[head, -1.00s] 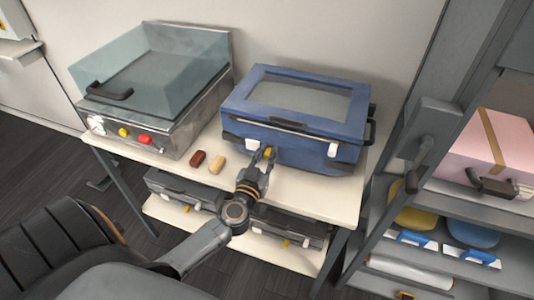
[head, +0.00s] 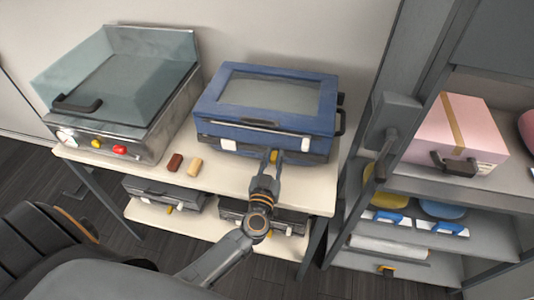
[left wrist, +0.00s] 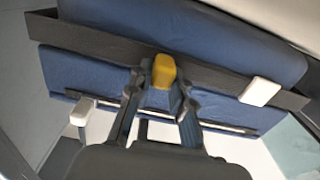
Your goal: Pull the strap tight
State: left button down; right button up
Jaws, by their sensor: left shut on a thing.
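The blue case (head: 262,128) lies closed on the table, with a pale window in its lid. A dark strap (left wrist: 215,79) runs across the case's front in the left wrist view. A white piece (left wrist: 260,91) sits on the strap at the right, and another (left wrist: 82,111) shows at the left. My left gripper (head: 273,157) is at the case's front, shut on a yellow tab (left wrist: 163,70). The tab lies between its fingertips, against the strap. The far side of the case is hidden. My right gripper is not in view.
A steel appliance (head: 130,135) with a clear lid stands left of the case. A red-brown block (head: 174,162) and a tan block (head: 193,168) lie on the table (head: 225,180). Shelving with a pink box (head: 460,130) stands at the right. Drawer-like boxes sit under the table.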

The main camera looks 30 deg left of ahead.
pick_arm(q)
jog(key=c, duration=1.2)
grip_release()
jog(key=shift+d, duration=0.35)
jog(key=shift+s+a, duration=0.1)
jog(key=shift+s, duration=0.1)
jog(key=v, duration=1.1)
jog(key=shift+s, duration=0.3)
